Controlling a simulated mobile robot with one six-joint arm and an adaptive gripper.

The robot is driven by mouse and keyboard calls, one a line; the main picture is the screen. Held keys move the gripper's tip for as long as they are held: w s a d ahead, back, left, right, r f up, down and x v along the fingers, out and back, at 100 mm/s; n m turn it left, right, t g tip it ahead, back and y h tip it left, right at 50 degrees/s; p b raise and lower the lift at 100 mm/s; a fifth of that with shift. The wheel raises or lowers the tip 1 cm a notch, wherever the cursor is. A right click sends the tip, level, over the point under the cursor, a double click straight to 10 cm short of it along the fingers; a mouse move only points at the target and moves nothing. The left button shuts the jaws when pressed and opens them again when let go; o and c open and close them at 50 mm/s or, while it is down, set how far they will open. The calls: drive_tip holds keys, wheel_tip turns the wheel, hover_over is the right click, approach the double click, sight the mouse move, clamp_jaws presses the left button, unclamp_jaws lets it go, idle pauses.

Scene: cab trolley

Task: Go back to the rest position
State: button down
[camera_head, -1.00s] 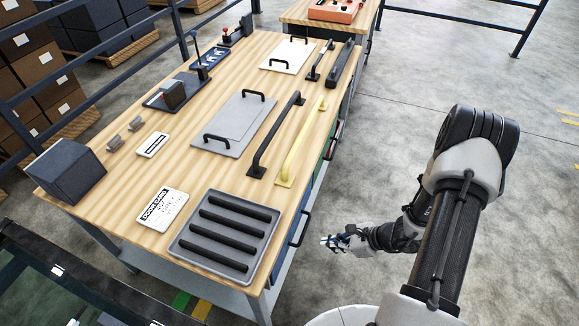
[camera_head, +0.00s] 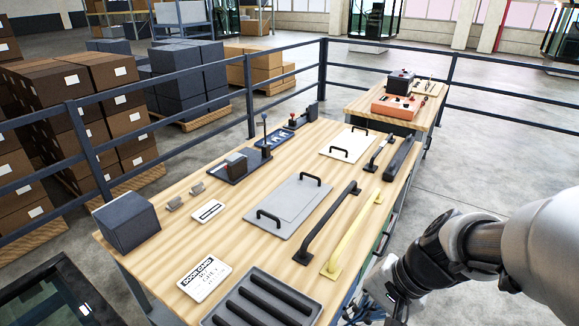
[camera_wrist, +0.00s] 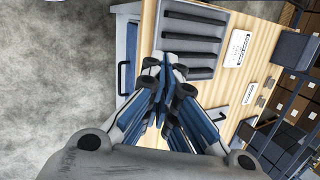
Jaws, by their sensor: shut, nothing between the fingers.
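My gripper (camera_wrist: 163,70) is shut and empty in the wrist view, its fingertips together. In that view it hangs over the edge of the wooden bench, beside the grey tray with dark bars (camera_wrist: 192,30). In the head view my gripper (camera_head: 362,305) shows at the lower right, beside the bench's right edge and partly cut off by the frame. My arm comes in from the right side.
The wooden bench (camera_head: 240,225) holds the slotted tray (camera_head: 222,318), a door card (camera_head: 204,278), a grey panel (camera_head: 285,208), a black bar handle (camera_head: 328,225), a yellow handle (camera_head: 352,237) and a dark box (camera_head: 126,221). Railings (camera_head: 200,139) run behind. Floor at right is clear.

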drive_tip(key=s+d+r+n+t+h, duration=0.2)
drive_tip(key=s+r+n+t+h, duration=0.1)
drive_tip(key=s+r+n, duration=0.4)
drive_tip(key=s+r+h, duration=0.1)
drive_tip(key=s+r, duration=0.1)
drive_tip(key=s, duration=0.1)
drive_tip(key=shift+r+n+h, duration=0.2)
drive_tip(key=shift+n+h, duration=0.1)
drive_tip(key=shift+h, duration=0.1)
drive_tip(key=shift+a, duration=0.1)
